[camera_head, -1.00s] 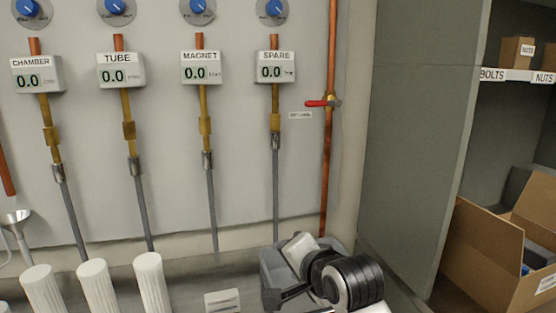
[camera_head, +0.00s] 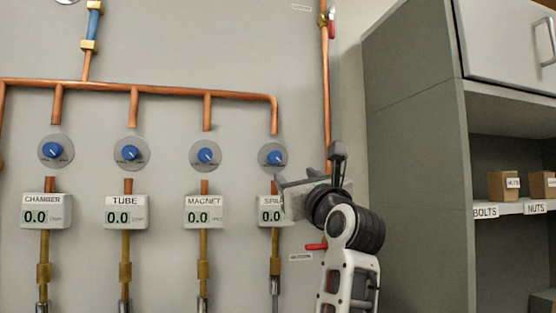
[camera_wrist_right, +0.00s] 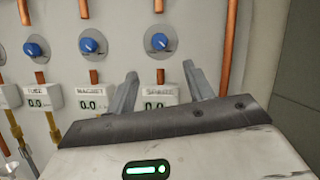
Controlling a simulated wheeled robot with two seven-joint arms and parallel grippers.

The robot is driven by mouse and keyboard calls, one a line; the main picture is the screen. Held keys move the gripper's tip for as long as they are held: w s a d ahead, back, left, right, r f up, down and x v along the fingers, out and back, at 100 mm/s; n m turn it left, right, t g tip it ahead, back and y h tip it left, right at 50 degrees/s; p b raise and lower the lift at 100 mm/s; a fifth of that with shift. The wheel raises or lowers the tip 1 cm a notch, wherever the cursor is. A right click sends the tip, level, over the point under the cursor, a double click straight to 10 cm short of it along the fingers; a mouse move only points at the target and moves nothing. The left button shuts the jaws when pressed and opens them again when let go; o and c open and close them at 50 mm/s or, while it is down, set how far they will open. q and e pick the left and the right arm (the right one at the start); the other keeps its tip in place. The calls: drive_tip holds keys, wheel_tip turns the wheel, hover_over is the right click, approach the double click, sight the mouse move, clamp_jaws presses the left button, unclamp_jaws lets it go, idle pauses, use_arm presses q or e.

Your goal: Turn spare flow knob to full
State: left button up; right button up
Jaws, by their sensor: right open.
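The spare flow knob (camera_head: 273,156) is a blue dial on a round grey plate, the rightmost of the row, above the SPARE display (camera_head: 270,212). My right gripper (camera_head: 307,165) is raised in front of the panel, just right of and slightly below this knob, and partly covers the display. In the right wrist view the knob (camera_wrist_right: 160,41) shows beyond the two fingertips (camera_wrist_right: 159,72), between and above them. The gripper is open and empty, apart from the knob. The knob's pointer is too small to read surely. My left gripper is out of view.
Similar knobs for MAGNET (camera_head: 206,155), TUBE (camera_head: 131,152) and CHAMBER (camera_head: 55,151) stand to the left. A vertical copper pipe (camera_head: 326,90) with a red-handled valve (camera_head: 316,246) runs close to my right arm. A grey cabinet (camera_head: 415,150) stands at the right.

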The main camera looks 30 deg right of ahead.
sight(276, 160)
drive_tip(key=p+x, duration=0.3)
drive_tip(key=x, duration=0.7)
drive_tip(key=shift+w+r+p, duration=0.2)
drive_tip(key=shift+r+p, duration=0.05)
drive_tip(key=shift+p, duration=0.1)
drive_tip(key=shift+x, duration=0.85)
drive_tip(key=shift+f, duration=0.1)
drive_tip(key=c, duration=1)
